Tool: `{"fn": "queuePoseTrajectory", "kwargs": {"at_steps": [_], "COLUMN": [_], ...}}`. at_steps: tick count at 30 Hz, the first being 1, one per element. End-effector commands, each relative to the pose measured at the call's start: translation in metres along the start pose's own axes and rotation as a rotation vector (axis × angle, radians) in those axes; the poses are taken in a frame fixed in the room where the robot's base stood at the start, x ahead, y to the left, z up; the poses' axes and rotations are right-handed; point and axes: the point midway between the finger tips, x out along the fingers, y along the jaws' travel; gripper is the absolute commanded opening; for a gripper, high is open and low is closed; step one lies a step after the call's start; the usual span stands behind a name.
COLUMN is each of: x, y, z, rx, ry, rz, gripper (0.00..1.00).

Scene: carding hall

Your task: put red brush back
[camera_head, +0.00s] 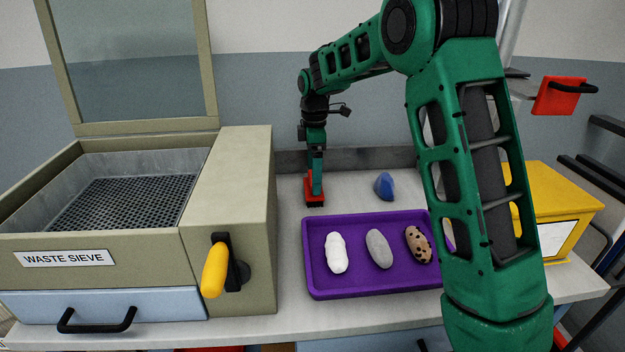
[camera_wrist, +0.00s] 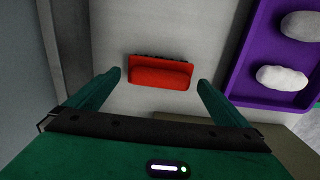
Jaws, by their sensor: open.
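The red brush (camera_head: 314,191) stands on the grey bench top behind the purple tray, close to the sieve housing. In the wrist view the red brush (camera_wrist: 160,73) lies crosswise ahead of my gripper, with dark bristles along its far edge. My gripper (camera_head: 315,187) points down at the brush from above. In the wrist view my gripper (camera_wrist: 160,78) is open, one finger off each end of the brush, with gaps on both sides. In the head view the fingers hide part of the brush.
The purple tray (camera_head: 372,291) holds white, grey and speckled lumps. A blue lump (camera_head: 384,186) lies behind it. The waste sieve (camera_head: 240,215), with a yellow handle (camera_head: 214,270), stands left. A yellow box (camera_head: 560,195) and a red block with black handle (camera_head: 556,97) are right.

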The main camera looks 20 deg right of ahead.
Motion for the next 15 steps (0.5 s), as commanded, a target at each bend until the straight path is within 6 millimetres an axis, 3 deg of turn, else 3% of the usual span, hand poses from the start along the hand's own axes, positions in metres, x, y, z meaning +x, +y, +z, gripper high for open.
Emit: {"fn": "queuePoseTrajectory", "kwargs": {"at_steps": [9,15], "x": [-0.064,-0.089], "y": [0.001,0.0], "z": [0.0,0.0], "rx": [0.0,-0.001], "ry": [0.001,0.001], "rz": [0.003,0.001], "gripper": [1.0,1.0]}}
